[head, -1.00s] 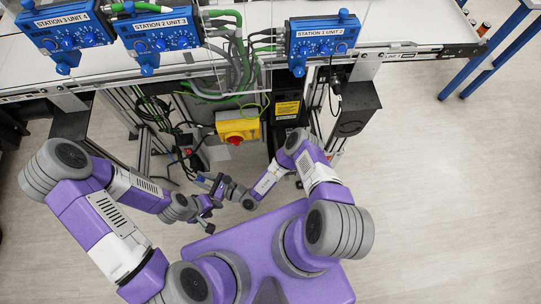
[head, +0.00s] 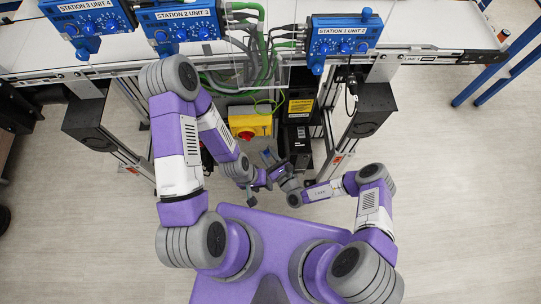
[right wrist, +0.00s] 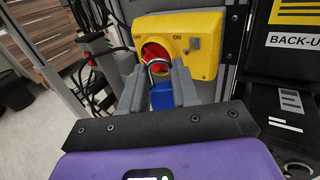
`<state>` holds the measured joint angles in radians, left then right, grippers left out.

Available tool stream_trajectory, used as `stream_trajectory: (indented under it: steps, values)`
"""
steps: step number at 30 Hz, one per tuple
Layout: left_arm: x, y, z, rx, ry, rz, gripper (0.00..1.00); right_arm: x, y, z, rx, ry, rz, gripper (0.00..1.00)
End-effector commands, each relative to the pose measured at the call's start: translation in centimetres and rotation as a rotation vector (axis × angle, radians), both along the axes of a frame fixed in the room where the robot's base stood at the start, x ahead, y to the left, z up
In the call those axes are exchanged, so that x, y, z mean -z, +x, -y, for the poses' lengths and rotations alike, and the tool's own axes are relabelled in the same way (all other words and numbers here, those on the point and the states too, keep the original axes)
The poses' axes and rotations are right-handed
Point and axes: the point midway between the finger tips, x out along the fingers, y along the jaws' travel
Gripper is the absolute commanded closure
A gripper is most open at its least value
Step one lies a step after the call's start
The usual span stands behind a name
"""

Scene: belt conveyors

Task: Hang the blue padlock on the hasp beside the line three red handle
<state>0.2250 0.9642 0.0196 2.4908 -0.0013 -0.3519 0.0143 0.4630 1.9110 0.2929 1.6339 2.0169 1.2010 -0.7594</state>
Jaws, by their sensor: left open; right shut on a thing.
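The blue padlock (right wrist: 162,96) is upright between the fingers of my right gripper (right wrist: 160,88), which is shut on it. Its metal shackle points up and overlaps the red handle (right wrist: 150,53) in the right wrist view; I cannot tell whether they touch. The handle is on a yellow switch box (right wrist: 185,25) marked OFF and ON. A small grey fitting (right wrist: 194,43), seemingly the hasp, is right of the handle. In the head view my right gripper (head: 268,155) is just below the yellow box (head: 250,124). My left gripper (head: 251,199) is open, lower down and apart from it.
A black back-up unit (right wrist: 294,45) stands right of the box. Cables (right wrist: 88,50) hang at its left. The conveyor (head: 420,58) with blue station units (head: 342,36) runs above. Dark boxes (head: 372,110) flank the bay. Floor (head: 460,200) at right is clear.

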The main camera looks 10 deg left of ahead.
Motion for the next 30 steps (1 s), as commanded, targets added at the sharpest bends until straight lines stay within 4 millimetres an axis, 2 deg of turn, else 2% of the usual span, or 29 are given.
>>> stream_trajectory:
  steps: [30]
  values:
    - [4.4, 0.0, 0.0, 0.000, 0.000, 0.000, 0.57, 0.7, 6.0, -1.6, 0.004, 0.001, 0.002, 1.00]
